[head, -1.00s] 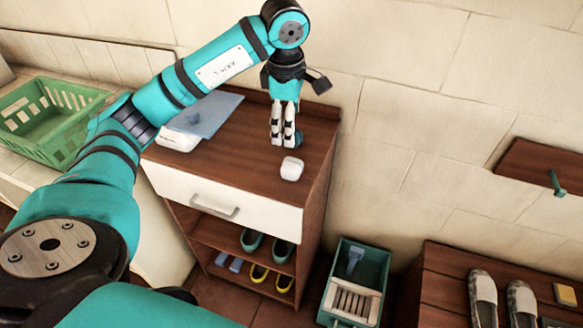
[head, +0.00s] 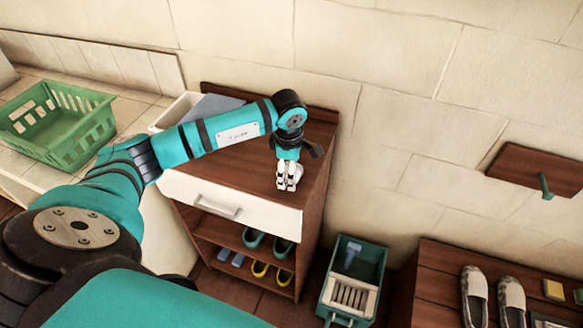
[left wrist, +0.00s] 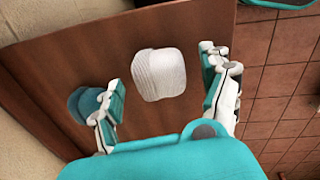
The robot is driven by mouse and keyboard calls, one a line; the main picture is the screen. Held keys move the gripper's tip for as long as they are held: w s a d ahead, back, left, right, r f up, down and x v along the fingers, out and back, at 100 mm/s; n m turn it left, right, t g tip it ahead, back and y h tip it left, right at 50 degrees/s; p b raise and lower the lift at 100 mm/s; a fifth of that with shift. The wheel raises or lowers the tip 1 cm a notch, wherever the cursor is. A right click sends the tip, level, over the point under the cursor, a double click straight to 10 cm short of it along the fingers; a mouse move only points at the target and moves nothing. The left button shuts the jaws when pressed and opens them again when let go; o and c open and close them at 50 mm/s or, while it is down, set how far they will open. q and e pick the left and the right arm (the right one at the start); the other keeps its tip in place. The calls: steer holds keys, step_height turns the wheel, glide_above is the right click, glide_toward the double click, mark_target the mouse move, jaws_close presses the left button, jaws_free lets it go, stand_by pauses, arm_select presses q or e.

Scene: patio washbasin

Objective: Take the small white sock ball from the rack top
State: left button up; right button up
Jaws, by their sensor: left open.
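The small white sock ball (left wrist: 158,75) lies on the brown rack top (left wrist: 75,30) in the left wrist view. It sits between and just ahead of the two fingers of my left gripper (left wrist: 165,90), which are spread apart with a gap on each side. In the head view my left gripper (head: 288,186) points down over the front right part of the rack top (head: 318,150). There the sock ball is mostly or wholly hidden by the fingers. My right gripper is in neither view.
A white container with a blue-grey lid (head: 215,108) stands behind my left arm on the rack. A green basket (head: 60,130) is on the left counter. Shoes (head: 255,240) fill the shelves below. A teal crate (head: 352,280) stands on the floor to the right.

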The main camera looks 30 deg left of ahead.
arm_select(q)
steer(key=shift+f, duration=0.45)
steer(key=shift+c, duration=0.4)
steer(key=c, duration=1.1)
steer(key=shift+r, duration=0.1)
